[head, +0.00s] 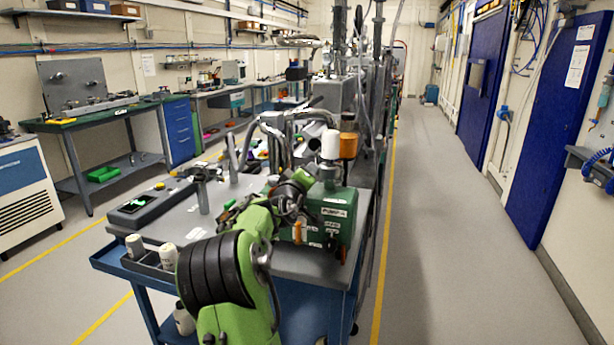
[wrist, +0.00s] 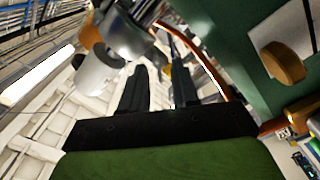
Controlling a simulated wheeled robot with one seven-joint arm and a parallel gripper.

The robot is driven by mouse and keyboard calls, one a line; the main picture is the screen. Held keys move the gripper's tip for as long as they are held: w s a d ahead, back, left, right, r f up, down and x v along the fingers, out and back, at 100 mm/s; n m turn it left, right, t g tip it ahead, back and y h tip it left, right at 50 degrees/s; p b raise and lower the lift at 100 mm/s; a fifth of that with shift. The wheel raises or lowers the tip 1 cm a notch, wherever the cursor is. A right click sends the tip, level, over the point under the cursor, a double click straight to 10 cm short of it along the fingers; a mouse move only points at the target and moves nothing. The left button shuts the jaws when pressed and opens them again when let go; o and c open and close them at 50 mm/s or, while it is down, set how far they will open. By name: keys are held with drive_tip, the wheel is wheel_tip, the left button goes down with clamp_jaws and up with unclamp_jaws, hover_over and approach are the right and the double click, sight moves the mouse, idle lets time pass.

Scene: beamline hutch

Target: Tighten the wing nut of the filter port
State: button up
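The green pump (head: 335,208) with a white label stands on the cart top. A white cylinder (head: 330,146) and an orange-brown cylinder (head: 348,146) stand on its top. The pump also fills the upper right of the wrist view (wrist: 225,30), with an orange-brown round knob (wrist: 282,62) on a pale plate. A grey metal fitting (wrist: 128,35) shows at the wrist view's top, close to the fingers. I cannot make out the wing nut for certain. My gripper (wrist: 160,80) has its two black fingers apart, with nothing held between them. In the head view it is beside the pump's left side.
The grey cart top (head: 240,250) has blue edges. The aisle (head: 440,220) to the right is clear.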

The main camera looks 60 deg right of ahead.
drive_tip(key=s+a, duration=0.2)
drive_tip(key=a, duration=1.3)
drive_tip(key=shift+s+a, duration=0.25)
drive_tip(key=shift+a, duration=0.05)
